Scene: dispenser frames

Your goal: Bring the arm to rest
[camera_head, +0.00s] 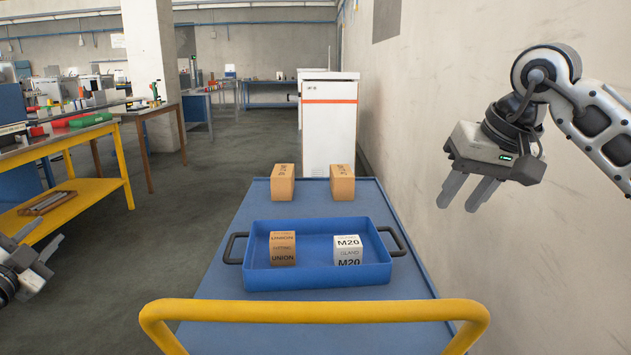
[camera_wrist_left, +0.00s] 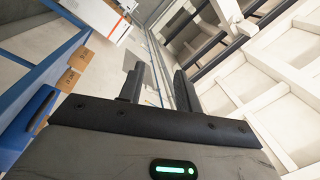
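My left gripper (camera_head: 44,242) is at the left edge of the head view, beside the yellow shelf and well left of the cart. In the left wrist view its two fingers (camera_wrist_left: 158,82) stand apart with nothing between them. My right gripper (camera_head: 456,206) hangs in the air at the upper right, in front of the wall and right of the cart. Its two fingers point down to the left, with a gap between them and nothing held. Most of my left arm is out of the head view.
A blue cart (camera_head: 232,215) with a yellow handle (camera_head: 315,311) stands ahead. Its blue tray (camera_head: 318,277) holds a brown box (camera_head: 283,249) and a white box (camera_head: 347,250). Two brown boxes (camera_head: 282,182) (camera_head: 342,183) stand behind. A white cabinet (camera_head: 329,125) and yellow-legged workbench (camera_head: 122,165) are nearby.

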